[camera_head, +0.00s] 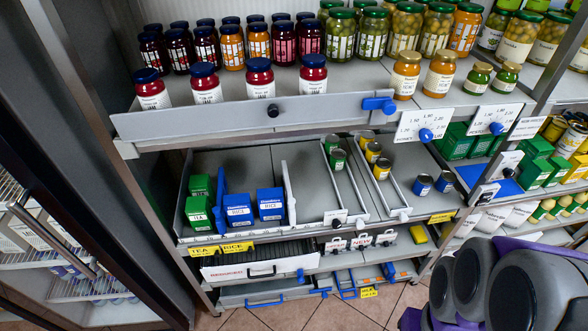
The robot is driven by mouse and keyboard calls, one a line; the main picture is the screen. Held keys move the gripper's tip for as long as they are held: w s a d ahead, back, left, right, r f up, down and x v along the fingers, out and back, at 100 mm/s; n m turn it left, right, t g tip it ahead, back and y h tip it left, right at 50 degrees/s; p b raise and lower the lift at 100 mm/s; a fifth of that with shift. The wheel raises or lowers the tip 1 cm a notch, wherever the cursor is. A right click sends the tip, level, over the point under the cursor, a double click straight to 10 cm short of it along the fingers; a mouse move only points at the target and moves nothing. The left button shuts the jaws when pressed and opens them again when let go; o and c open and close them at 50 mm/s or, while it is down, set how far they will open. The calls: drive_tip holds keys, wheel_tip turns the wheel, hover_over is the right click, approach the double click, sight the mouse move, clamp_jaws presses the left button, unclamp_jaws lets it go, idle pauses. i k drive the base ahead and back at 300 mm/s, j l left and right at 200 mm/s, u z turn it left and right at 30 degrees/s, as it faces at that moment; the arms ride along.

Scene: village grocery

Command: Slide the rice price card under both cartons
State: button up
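Two blue rice cartons, the left one (237,212) and the right one (270,205), stand side by side near the front of the middle shelf. The yellow rice price card (238,247) is on that shelf's front edge. It sits mostly below the left carton, with its right end short of the right carton's middle. A yellow tea card (204,251) is directly left of it. My gripper is not in view; grey and purple parts, apparently my arm, fill the lower right.
Green tea boxes (198,212) stand left of a blue divider (221,205). A pale divider (288,195) stands right of the cartons, with bare shelf beyond it. A grey ledge (250,112) with jars overhangs above. A white drawer (260,266) is below.

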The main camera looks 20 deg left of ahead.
sight(244, 245)
drive_tip(key=j+u, duration=0.15)
drive_tip(key=u, duration=0.25)
drive_tip(key=i+j+u, duration=0.1)
drive_tip(key=u, duration=0.3)
